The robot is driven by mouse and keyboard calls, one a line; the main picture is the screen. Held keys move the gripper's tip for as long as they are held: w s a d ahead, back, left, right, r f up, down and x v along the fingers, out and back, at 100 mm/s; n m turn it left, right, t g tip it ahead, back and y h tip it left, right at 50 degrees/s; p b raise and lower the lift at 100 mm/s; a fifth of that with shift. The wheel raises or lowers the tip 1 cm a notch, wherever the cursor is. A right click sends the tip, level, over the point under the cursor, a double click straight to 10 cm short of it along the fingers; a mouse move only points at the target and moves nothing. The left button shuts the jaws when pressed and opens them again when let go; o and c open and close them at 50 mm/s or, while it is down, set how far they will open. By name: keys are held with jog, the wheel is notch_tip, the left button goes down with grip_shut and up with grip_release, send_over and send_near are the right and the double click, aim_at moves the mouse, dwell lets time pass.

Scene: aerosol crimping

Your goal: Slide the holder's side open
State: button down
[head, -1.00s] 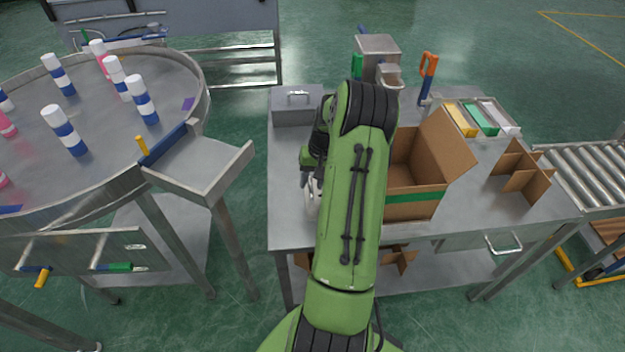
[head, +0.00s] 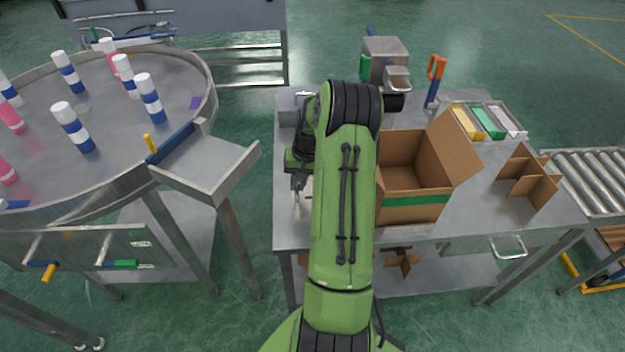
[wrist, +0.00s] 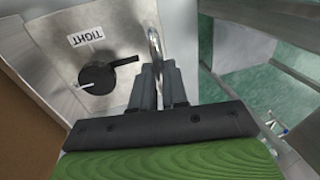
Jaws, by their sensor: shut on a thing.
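In the wrist view, my gripper (wrist: 163,85) is shut on a bent shiny metal handle (wrist: 154,42). The handle stands out from a grey metal panel (wrist: 122,30), which looks like part of the holder. The panel bears a white label reading "TIGHT" (wrist: 86,37) and a black lever knob (wrist: 97,77), left of the handle and apart from my fingers. In the head view, my gripper (head: 298,182) is low over the left part of the table. My arm hides much of the holder there, and I cannot tell how far its side is open.
An open cardboard box (head: 412,205) stands right of my arm. A lidded metal box (head: 287,110) is at the table's back left. The round table (head: 110,165) with several cans stands left, across a gap.

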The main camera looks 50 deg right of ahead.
jog(key=shift+w+a, duration=0.15)
jog(key=c, duration=1.1)
grip_release()
jog(key=shift+w, duration=0.1)
jog(key=shift+c, duration=0.2)
jog(key=shift+r, duration=0.35)
notch_tip(320, 180, up, 15)
jog(key=s+d+p, duration=0.2)
jog(key=p, duration=0.1)
jog(key=shift+s, duration=0.25)
jog(key=shift+f, duration=0.15)
